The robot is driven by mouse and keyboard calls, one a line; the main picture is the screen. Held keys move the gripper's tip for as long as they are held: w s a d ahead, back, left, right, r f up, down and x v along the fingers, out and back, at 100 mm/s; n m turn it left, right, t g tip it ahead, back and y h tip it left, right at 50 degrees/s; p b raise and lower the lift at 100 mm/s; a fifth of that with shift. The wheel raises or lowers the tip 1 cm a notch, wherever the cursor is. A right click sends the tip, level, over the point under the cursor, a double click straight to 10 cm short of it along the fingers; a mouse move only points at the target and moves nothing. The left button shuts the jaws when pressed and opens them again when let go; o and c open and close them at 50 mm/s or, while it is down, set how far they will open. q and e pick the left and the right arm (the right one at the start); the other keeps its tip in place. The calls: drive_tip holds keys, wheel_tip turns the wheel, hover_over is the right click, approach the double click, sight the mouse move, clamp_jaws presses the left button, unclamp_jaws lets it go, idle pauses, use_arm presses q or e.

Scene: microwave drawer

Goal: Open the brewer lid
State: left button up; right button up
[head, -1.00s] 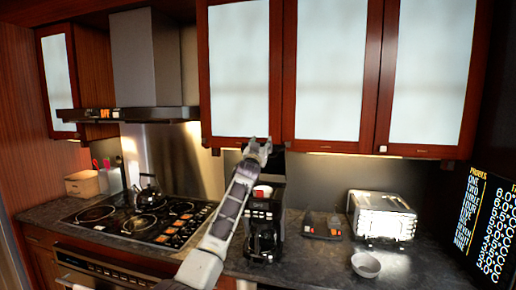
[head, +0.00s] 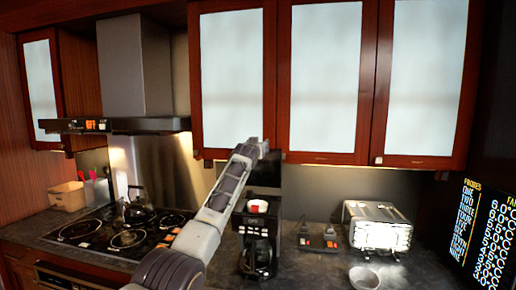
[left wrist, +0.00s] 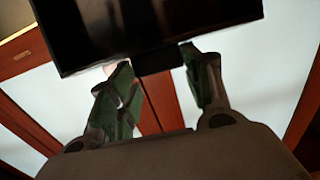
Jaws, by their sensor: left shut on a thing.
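The black brewer (head: 257,240) stands on the counter, with a glass pot low in its front. Its top is open, showing a white and red basket (head: 257,206). Its dark lid (head: 268,176) stands raised behind the basket, just below my left gripper (head: 258,148). In the left wrist view the lid (left wrist: 145,25) is a dark glossy panel with a short tab (left wrist: 158,58). The left gripper's fingers (left wrist: 157,68) lie on both sides of this tab and are shut on it. My forearm hides part of the brewer's left side. My right gripper is not in view.
A stove (head: 125,235) with a kettle (head: 138,208) is at left. Right of the brewer are two small dark devices (head: 317,240), a silver toaster (head: 378,226) and a bowl (head: 364,277). Wall cabinets (head: 325,85) hang close above the gripper.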

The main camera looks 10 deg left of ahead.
use_arm(q)
drive_tip(key=shift+r, duration=0.4)
drive_tip(key=o, duration=1.4)
drive_tip(key=shift+o, duration=0.2)
drive_tip(key=shift+s+f, duration=0.1)
drive_tip(key=shift+f, duration=0.1)
drive_tip(key=shift+f, duration=0.1)
drive_tip(key=s, duration=1.2)
drive_tip(key=shift+a+r, duration=0.2)
drive_tip(key=shift+w, duration=0.1)
